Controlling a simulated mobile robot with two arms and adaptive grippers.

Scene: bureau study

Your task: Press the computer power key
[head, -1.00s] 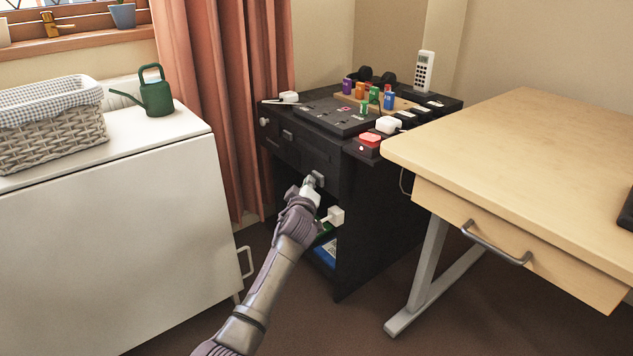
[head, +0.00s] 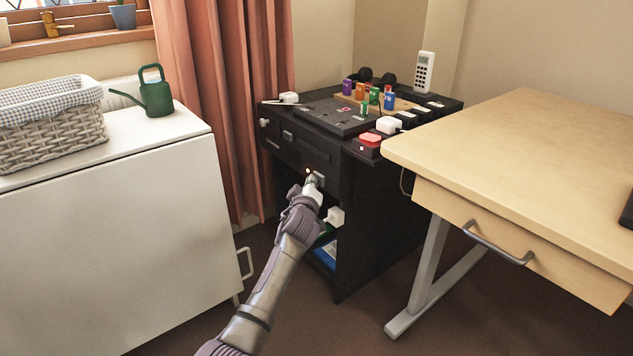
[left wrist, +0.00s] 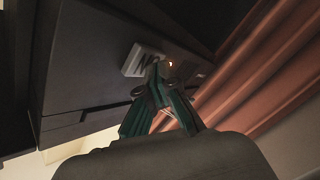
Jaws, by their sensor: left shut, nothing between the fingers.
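The black cabinet (head: 365,225) has a small grey block (head: 319,179) on its front, which looks like the power key. A small orange light (head: 308,171) glows beside it. In the left wrist view the block is a pale plate (left wrist: 143,60) with dark marks, and the light (left wrist: 170,64) glows at the fingertips. My left gripper (head: 313,187) is shut and empty, its tips at the block and light. Its fingers (left wrist: 160,75) hide part of that spot, so I cannot tell whether they touch. My right gripper is not in view.
A white block (head: 335,217) sticks out just right of my left gripper. A wooden desk (head: 520,140) stands at the right, a white cabinet (head: 110,250) at the left. A red button box (head: 369,144) and coloured pieces stand on the black cabinet.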

